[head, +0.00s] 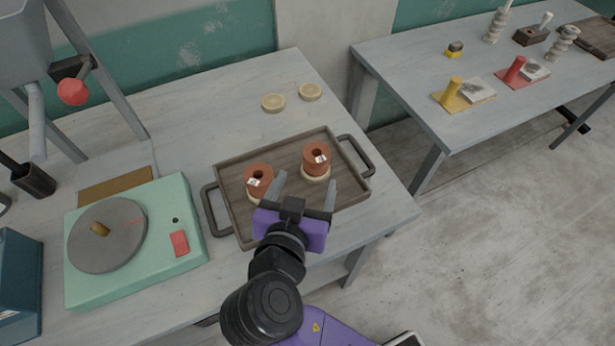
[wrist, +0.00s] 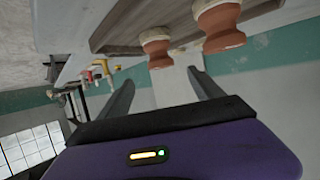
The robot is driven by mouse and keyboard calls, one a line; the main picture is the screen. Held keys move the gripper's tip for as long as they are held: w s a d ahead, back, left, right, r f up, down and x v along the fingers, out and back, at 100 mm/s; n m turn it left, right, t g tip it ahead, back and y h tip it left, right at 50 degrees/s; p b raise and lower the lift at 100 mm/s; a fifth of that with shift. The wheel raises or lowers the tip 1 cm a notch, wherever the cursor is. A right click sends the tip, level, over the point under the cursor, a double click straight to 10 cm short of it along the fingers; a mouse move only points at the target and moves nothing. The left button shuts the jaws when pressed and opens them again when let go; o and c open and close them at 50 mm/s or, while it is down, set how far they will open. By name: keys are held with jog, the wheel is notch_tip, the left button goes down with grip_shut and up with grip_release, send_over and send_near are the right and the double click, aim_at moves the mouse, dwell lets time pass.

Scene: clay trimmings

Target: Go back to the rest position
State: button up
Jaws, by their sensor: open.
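My gripper (head: 305,192) is open and empty, held over the front part of a wooden tray on the near table. Its two fingers are spread apart; they also show in the wrist view (wrist: 160,95). On the tray (head: 235,219) stand two terracotta-coloured pots, a left one (head: 259,178) and a right one (head: 316,156), each on a pale round base with a small white label on top. The left finger overlaps the left pot's edge in the head view, and I cannot tell the gap. In the wrist view both pots (wrist: 155,46) (wrist: 221,27) appear beyond the fingers, apart from them.
A mint-green wheel unit (head: 190,215) with a grey disc stands left of the tray. Two pale discs (head: 273,102) (head: 310,91) lie behind it. A second table (head: 420,85) at the right holds coloured stands and stacked pieces. Open floor (head: 500,230) lies at the right.

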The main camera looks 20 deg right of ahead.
jog(key=shift+r, duration=0.1)
dwell(0.5)
jog(key=w+a+r+n+t+y, duration=0.2)
jog(key=w+a+n+t+y, duration=0.25)
jog(key=a+n, duration=0.2)
jog(key=s+a+f+n+y, duration=0.2)
jog(key=s+f+n+y, duration=0.15)
jog(key=s+y, duration=0.2)
jog(key=s+d+m+h, duration=0.1)
jog(key=s+d, duration=0.6)
jog(key=s, duration=0.5)
jog(key=s+d+m+h, duration=0.1)
jog(key=s+d, duration=0.7)
jog(key=s, duration=0.5)
jog(key=shift+r+m, duration=0.2)
jog(key=shift+m, duration=0.1)
jog(key=shift+g, duration=0.25)
